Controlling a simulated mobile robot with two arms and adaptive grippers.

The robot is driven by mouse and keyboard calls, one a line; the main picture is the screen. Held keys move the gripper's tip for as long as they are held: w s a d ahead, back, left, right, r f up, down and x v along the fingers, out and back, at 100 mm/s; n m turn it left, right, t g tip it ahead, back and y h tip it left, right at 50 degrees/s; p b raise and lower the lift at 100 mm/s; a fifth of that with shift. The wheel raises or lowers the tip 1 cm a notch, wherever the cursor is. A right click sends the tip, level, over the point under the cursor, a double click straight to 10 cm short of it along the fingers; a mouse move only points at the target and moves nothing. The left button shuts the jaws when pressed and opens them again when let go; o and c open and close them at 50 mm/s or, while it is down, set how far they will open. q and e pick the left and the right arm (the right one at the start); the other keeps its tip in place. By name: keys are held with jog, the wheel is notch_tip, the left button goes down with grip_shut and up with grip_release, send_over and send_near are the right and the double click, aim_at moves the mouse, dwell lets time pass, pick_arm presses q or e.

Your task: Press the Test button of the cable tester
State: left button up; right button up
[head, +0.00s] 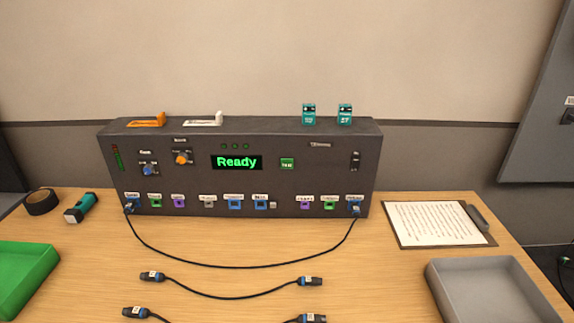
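The cable tester (330,190) is a dark grey box standing upright at the back of the wooden table. Its display (237,162) reads "Ready" in green. The green Test button (287,163) is on the front panel just right of the display; its label is too small to read surely. A black cable (230,267) is plugged into the far left socket (129,208) and the far right socket (354,209) and hangs in a loop onto the table. Neither of my grippers shows in the head view.
Two loose cables (232,298) lie in front of the tester. A green tray (22,275) is at left, a grey tray (490,295) and clipboard (435,223) at right. Tape (41,203) and a flashlight (81,207) lie at left. Teal boxes (309,114) stand on the tester.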

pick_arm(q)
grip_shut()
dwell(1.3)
